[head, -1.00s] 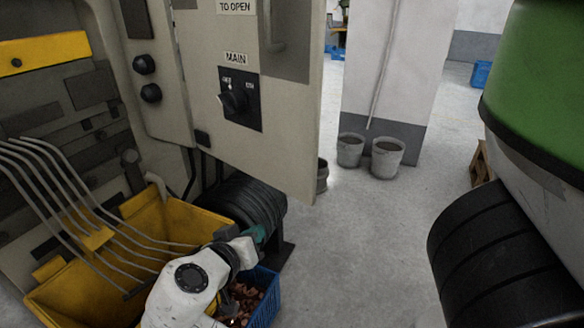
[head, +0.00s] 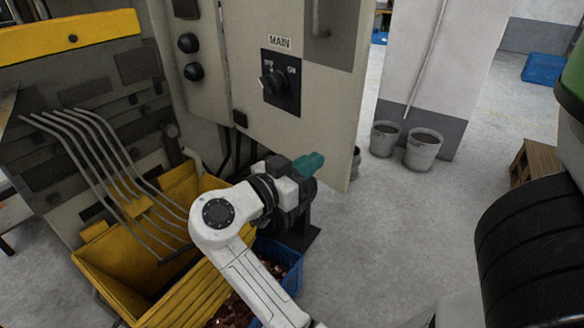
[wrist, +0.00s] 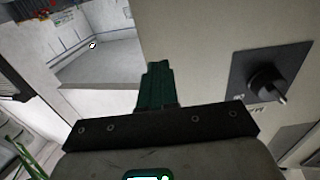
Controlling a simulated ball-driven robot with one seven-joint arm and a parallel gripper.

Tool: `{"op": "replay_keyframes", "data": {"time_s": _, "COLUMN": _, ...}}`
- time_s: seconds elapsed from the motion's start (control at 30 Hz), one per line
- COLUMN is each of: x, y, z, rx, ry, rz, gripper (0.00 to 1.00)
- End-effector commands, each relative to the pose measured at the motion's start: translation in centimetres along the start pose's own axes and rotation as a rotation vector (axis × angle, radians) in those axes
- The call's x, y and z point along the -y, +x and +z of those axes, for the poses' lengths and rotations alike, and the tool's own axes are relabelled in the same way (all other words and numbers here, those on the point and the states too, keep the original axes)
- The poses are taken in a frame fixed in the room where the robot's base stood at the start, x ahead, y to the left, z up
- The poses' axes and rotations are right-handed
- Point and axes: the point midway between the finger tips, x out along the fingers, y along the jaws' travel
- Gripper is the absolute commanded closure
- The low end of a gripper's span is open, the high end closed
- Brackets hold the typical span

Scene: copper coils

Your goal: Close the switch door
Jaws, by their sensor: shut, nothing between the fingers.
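The switch door (head: 240,70) is a beige panel that stands swung out from the cabinet. It carries a MAIN label and a black rotary switch (head: 281,82). My gripper (head: 312,162), with green fingers, is shut and empty in front of the door's lower part, near its free edge. In the wrist view the shut fingers (wrist: 157,84) show at the door's edge, with the door (wrist: 195,55) filling the right side and the rotary switch (wrist: 268,84) further right. I cannot tell whether the fingers touch the door.
A yellow bin (head: 115,262) stands below the cabinet at left, with bent grey rods above it. A blue crate (head: 292,270) of copper pieces is under my arm. Two grey buckets (head: 422,150) stand by a pillar. A large black ribbed object (head: 530,250) is at right. Floor between is clear.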

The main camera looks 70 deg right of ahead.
Motion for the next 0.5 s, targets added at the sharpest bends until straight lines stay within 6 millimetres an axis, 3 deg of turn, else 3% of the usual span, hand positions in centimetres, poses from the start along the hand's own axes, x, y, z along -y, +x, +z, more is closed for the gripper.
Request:
{"op": "replay_keyframes", "data": {"time_s": 0.23, "x": -0.1, "y": 4.0, "z": -0.2, "rx": 0.0, "ry": -0.002, "rz": 0.002, "gripper": 1.0}}
{"op": "replay_keyframes", "data": {"time_s": 0.5, "x": 0.0, "y": 5.6, "z": 0.0, "rx": 0.0, "ry": -0.001, "rz": -0.001, "gripper": 1.0}}
